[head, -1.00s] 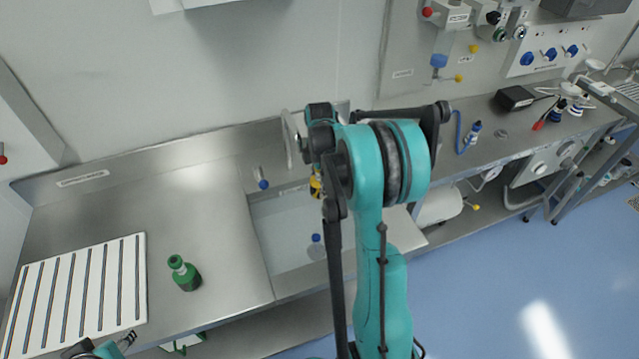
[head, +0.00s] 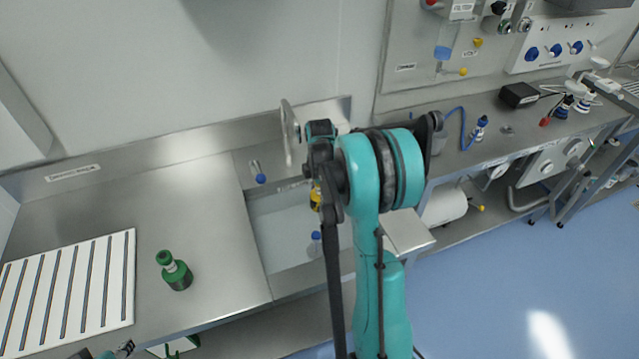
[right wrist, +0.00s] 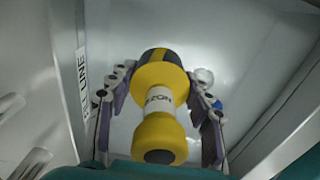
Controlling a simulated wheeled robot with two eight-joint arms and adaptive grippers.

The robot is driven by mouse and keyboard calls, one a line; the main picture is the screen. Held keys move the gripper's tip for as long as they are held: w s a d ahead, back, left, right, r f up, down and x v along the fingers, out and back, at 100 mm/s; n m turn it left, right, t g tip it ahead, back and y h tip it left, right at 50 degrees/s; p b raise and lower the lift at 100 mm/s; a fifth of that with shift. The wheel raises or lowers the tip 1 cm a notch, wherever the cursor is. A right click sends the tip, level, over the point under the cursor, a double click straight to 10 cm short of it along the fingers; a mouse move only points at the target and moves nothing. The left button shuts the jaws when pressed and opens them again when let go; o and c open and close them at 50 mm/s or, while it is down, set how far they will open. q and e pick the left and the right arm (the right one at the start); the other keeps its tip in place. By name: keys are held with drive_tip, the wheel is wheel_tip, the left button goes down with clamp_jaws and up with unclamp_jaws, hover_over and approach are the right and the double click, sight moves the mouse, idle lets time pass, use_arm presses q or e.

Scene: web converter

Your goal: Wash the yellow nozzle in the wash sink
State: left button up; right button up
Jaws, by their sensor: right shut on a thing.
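The yellow nozzle (right wrist: 160,90), with a dark end cap and a white label band, sits between the fingers of my right gripper (right wrist: 160,105), which is shut on it. In the head view only a small yellow part of the nozzle (head: 315,198) shows beside my right arm. The wash sink (head: 280,230) is a pale basin set in the steel counter, and the nozzle is over or within it; its exact height I cannot tell. My left gripper (head: 122,349) is barely in view at the bottom edge, and its jaws cannot be made out.
A green bottle (head: 175,272) stands on the counter left of the sink, beside a white slotted rack (head: 70,290). A blue-tipped tap lever (head: 260,176) is at the sink's back. A blue-capped clear bottle (head: 315,243) shows in the sink area, partly behind my arm.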

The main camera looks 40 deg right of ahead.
drive_tip(key=shift+f+b, duration=2.95)
drive_tip(key=shift+f, duration=1.3)
drive_tip(key=shift+d, duration=0.1)
drive_tip(key=shift+s+d, duration=0.25)
drive_tip(key=shift+d, duration=0.55)
drive_tip(key=shift+s+d, duration=0.25)
drive_tip(key=shift+d, duration=0.5)
drive_tip(key=shift+w+a, duration=0.35)
drive_tip(key=shift+a, duration=0.75)
drive_tip(key=shift+w+a, duration=0.35)
drive_tip(key=shift+a, duration=0.75)
drive_tip(key=shift+w+a, duration=0.35)
drive_tip(key=shift+a, duration=0.75)
drive_tip(key=shift+s+d, duration=0.35)
drive_tip(key=shift+d, duration=0.75)
drive_tip(key=shift+s+d, duration=0.35)
drive_tip(key=shift+d, duration=0.75)
drive_tip(key=shift+s+d, duration=0.35)
drive_tip(key=shift+d, duration=0.75)
drive_tip(key=shift+w+a, duration=0.25)
drive_tip(key=shift+a, duration=0.6)
drive_tip(key=shift+w+a, duration=0.25)
drive_tip(key=shift+a, duration=0.6)
